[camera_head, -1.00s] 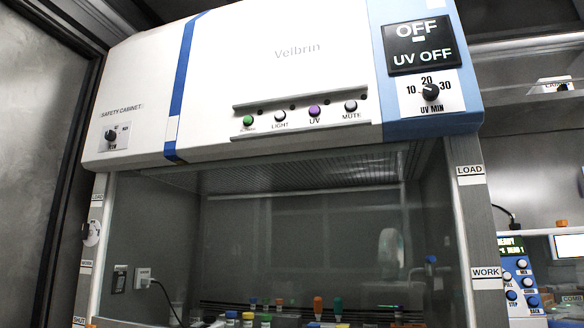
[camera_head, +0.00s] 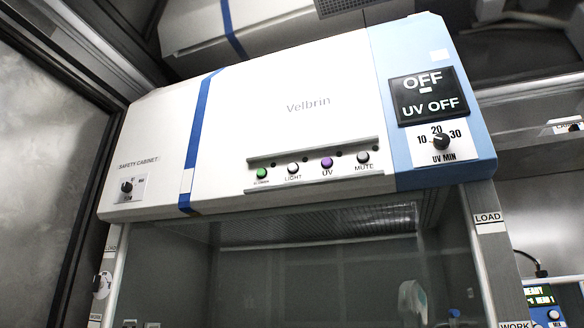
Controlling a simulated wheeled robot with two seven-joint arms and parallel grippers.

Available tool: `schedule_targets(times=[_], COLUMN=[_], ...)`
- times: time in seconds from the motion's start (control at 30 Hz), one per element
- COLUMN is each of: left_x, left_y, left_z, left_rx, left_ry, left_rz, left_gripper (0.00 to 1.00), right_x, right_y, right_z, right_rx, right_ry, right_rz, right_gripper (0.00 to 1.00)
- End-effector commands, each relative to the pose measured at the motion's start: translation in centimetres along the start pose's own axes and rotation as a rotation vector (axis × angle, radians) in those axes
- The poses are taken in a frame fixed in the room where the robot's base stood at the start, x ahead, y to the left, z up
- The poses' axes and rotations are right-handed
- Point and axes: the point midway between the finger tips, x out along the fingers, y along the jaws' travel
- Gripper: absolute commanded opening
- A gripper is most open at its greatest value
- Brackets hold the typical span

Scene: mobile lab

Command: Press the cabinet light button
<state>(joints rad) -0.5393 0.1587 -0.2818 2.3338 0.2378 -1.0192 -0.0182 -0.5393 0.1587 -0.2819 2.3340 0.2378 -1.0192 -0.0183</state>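The safety cabinet (camera_head: 270,95) fills the middle of the head view, with a white front, a blue stripe and a light blue right end. Its button strip carries a green button (camera_head: 262,173), the white LIGHT button (camera_head: 293,168), a purple UV button (camera_head: 327,162) and a white MUTE button (camera_head: 363,157). The display (camera_head: 428,97) at the upper right reads OFF and UV OFF. Below it is the UV MIN knob (camera_head: 441,142). Neither of my grippers is in view, and nothing covers the buttons.
A small knob (camera_head: 126,187) sits at the cabinet's left end. The glass sash (camera_head: 320,275) is below the button strip. A dark frame and grey wall (camera_head: 45,130) stand at the left. A blue device (camera_head: 543,305) with a lit screen shows at the lower right.

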Motion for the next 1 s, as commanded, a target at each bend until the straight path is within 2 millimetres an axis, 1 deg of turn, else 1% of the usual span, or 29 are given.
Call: schedule_targets(times=[0.07, 0.2, 0.23, 0.27, 1.0], left_x=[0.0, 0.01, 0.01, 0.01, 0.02], left_y=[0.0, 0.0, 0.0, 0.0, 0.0], left_z=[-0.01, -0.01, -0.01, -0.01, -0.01], left_rx=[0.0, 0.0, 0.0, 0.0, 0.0], left_ry=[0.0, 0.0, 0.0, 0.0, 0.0], left_rz=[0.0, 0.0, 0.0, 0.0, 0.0], left_gripper=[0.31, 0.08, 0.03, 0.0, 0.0], right_x=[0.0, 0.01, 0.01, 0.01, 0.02], right_y=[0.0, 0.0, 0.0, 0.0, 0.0], right_z=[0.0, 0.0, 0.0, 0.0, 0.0], right_rx=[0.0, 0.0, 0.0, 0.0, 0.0], right_ry=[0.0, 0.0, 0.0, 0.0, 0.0], right_rz=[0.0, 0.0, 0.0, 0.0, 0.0], right_gripper=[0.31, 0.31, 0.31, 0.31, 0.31])
